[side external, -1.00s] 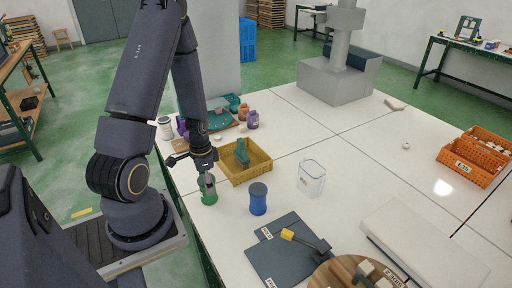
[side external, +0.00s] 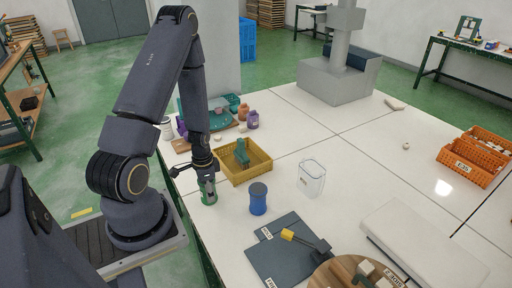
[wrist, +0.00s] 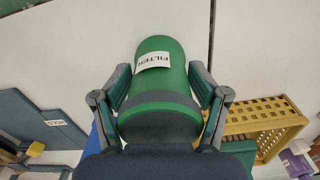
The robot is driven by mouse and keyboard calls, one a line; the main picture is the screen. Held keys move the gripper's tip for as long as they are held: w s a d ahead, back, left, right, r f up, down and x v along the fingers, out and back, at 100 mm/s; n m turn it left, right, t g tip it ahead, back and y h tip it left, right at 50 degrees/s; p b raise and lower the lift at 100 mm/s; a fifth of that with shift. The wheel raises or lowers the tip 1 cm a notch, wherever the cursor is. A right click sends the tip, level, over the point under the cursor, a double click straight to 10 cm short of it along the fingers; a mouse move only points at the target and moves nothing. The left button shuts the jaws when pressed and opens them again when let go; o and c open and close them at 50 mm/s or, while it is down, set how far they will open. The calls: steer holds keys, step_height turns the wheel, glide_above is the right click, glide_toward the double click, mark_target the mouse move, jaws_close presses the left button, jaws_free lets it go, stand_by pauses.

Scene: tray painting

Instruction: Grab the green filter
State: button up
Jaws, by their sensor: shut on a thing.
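The green filter (wrist: 165,80) is a green cylinder with a dark band and a white label reading FILTER, seen close in the wrist view. My gripper (wrist: 160,92) has its two fingers closed on the filter's sides, one on each side. In the side view the green filter (side external: 208,194) stands upright below my gripper (side external: 205,180), near the table's left edge. I cannot tell whether its base touches the table.
A yellow crate (side external: 262,172) with a green item inside is just behind the filter. A blue cylinder (side external: 258,203) stands to the right, with a clear container (side external: 311,180) beyond it. A dark mat (side external: 270,262) lies nearer the camera. The table's middle is mostly clear.

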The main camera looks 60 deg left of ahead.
steer(key=shift+c, duration=0.9)
